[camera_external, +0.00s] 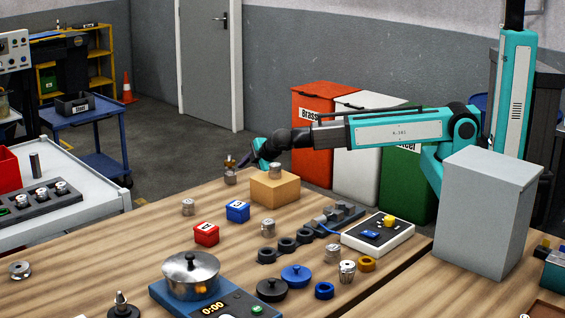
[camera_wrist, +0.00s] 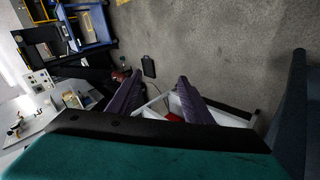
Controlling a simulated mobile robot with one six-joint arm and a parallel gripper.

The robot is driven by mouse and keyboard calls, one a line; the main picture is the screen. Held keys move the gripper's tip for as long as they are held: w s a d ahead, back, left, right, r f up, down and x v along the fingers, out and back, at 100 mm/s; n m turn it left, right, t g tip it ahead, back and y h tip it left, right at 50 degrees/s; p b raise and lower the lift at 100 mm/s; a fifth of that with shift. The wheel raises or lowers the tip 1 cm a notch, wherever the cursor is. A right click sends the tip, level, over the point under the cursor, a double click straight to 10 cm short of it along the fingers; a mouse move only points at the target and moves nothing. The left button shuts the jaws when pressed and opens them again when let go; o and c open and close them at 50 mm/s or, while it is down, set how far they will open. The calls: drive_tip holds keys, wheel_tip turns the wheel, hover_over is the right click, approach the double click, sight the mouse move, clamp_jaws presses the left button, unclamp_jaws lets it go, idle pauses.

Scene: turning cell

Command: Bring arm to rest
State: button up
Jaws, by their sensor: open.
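My arm (camera_external: 395,131) is teal and black and reaches left from the column at the right. It is stretched out over the far side of the wooden table (camera_external: 150,223). My gripper (camera_external: 240,162) is at its left end, above the table's far edge, near a wooden block (camera_external: 275,188). In the wrist view my gripper (camera_wrist: 158,85) shows two dark purple fingers spread apart with nothing held between them. Behind them are grey floor and a white-edged surface, partly hidden.
A metal part (camera_external: 275,170) sits on the wooden block, and another (camera_external: 230,178) stands just left of it, close under my gripper. Red (camera_external: 206,234) and blue (camera_external: 237,212) boxes, a pot (camera_external: 190,275) and a grey box (camera_external: 485,213) stand nearer. Bins (camera_external: 312,125) stand behind the table.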

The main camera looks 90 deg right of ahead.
drive_tip(key=s+a+f+m+g+y+p, duration=0.1)
drive_tip(key=s+a+f+g+y+p, duration=0.15)
drive_tip(key=s+f, duration=0.75)
drive_tip(key=s+a+f+m+g+y+p, duration=0.1)
drive_tip(key=s+a+f+m+g+p, duration=0.2)
drive_tip(key=s+f, duration=0.7)
drive_tip(key=s+a+f+m+g+y+p, duration=0.1)
drive_tip(key=s+a+f+g+p, duration=0.1)
drive_tip(key=s, duration=1.2)
drive_tip(key=s+a+f+m+g+y+p, duration=0.1)
drive_tip(key=s+a+g, duration=0.4)
drive_tip(key=s, duration=0.9)
drive_tip(key=shift+s+a+f+y+p, duration=0.35)
drive_tip(key=shift+a+f+p, duration=0.4)
drive_tip(key=shift+a, duration=0.5)
